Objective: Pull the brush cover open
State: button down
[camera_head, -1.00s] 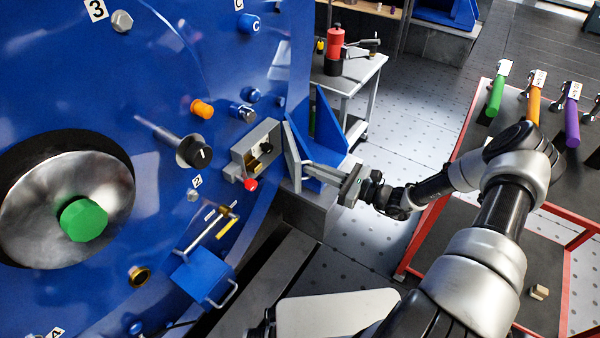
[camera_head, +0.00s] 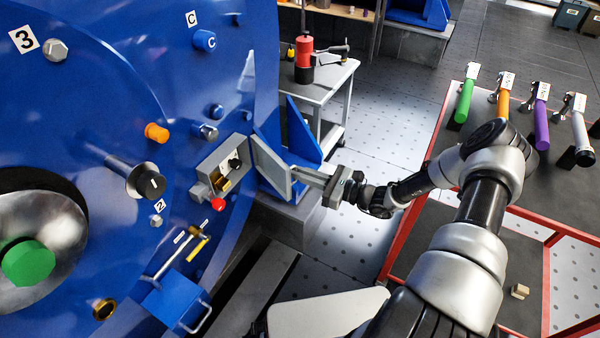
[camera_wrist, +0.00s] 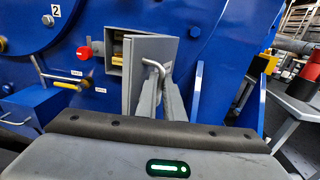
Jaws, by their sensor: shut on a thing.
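The brush cover (camera_head: 270,166) is a flat grey door on the right side of a grey box (camera_head: 208,178) on the blue motor housing. It stands open, swung out to the right, and the box's inside with brass-coloured and black parts shows. In the wrist view the cover (camera_wrist: 152,48) is seen from its outer face, with a bent metal handle (camera_wrist: 155,68). My gripper (camera_head: 297,172) is shut on this handle; its two fingers (camera_wrist: 160,83) lie on either side of it. The exact contact is partly hidden by the fingers.
A red knob (camera_head: 218,204) sits just below the box. A blue angled bracket (camera_head: 302,140) stands close behind the cover. A small table (camera_head: 325,80) with a red tool is farther back. A red-framed bench (camera_head: 425,165) with several coloured-handled tools is right of my arm.

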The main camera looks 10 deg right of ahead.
jog(key=shift+w+a+r, duration=0.1)
jog(key=shift+a+r, duration=0.1)
jog(key=shift+a, duration=0.15)
jog(key=c, duration=1.9)
grip_release()
jog(key=shift+f, duration=0.1)
jog(key=shift+d, duration=0.15)
jog(key=p+v, duration=0.2)
jog(key=v, duration=1.5)
jog(key=shift+d, duration=0.1)
